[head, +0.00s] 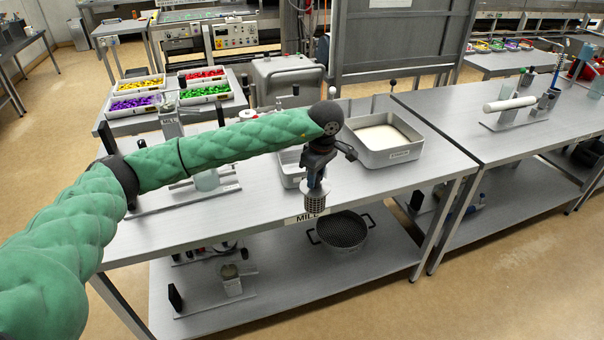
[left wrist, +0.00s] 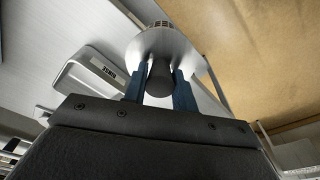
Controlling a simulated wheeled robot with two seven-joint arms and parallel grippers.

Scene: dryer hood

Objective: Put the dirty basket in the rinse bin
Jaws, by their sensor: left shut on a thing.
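My left gripper (head: 317,178) points down and is shut on the dark knob of the dirty basket (head: 314,202), a small perforated metal cylinder. The basket hangs upright near the front edge of the table. In the left wrist view, the two blue fingers (left wrist: 160,88) close around the knob, and the round metal top of the basket (left wrist: 158,44) shows beyond them. In the left wrist view the bin (left wrist: 72,76) carries a label reading RINSE. My right gripper is out of view.
A smaller metal container (head: 289,168) stands just behind my left gripper, partly hidden. A round dark mesh pan (head: 342,230) sits on the lower shelf. Colored-part trays (head: 140,98) stand at the back left.

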